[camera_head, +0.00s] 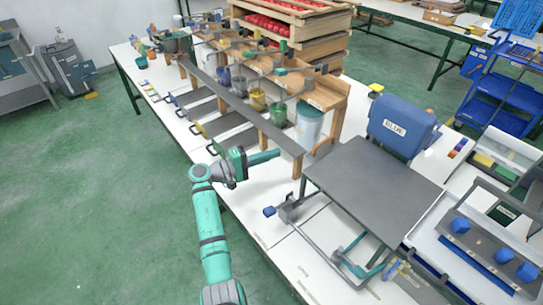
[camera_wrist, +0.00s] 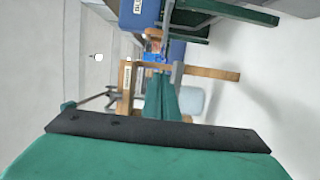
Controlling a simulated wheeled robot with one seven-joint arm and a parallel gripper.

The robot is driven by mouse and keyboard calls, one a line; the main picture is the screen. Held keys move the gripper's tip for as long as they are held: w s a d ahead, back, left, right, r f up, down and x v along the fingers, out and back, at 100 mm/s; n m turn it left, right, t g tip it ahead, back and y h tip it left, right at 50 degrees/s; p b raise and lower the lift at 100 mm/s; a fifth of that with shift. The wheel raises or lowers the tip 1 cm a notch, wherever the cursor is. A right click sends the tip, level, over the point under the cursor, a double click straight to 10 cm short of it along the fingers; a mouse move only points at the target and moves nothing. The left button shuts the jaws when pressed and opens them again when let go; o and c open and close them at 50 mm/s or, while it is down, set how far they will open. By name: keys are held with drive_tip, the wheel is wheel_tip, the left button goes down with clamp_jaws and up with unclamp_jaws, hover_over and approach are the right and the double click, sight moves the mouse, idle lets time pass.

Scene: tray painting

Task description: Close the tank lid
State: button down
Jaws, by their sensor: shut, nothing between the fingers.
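A dark grey flat plate (camera_head: 372,188) lies level at the right of the bench; I cannot tell if it is the tank lid. Behind it stands a blue rounded tank-like body (camera_head: 402,125) with a white label, partly legible. Part of a blue labelled body also shows at the top of the wrist view (camera_wrist: 138,12). My gripper (camera_head: 276,155) is shut and empty, its teal fingers pointing right beside the wooden rack, left of the plate and apart from it. In the wrist view its closed fingers (camera_wrist: 162,98) point toward the rack.
A wooden rack (camera_head: 338,95) with several colored cups stands just beyond my gripper. A white tray (camera_head: 420,238) is at the right. The bench between gripper and linkage is fairly clear.

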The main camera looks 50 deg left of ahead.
drive_tip(key=w+d, duration=0.5)
drive_tip(key=d, duration=0.1)
drive_tip(key=shift+w, duration=0.25)
idle(0.3)
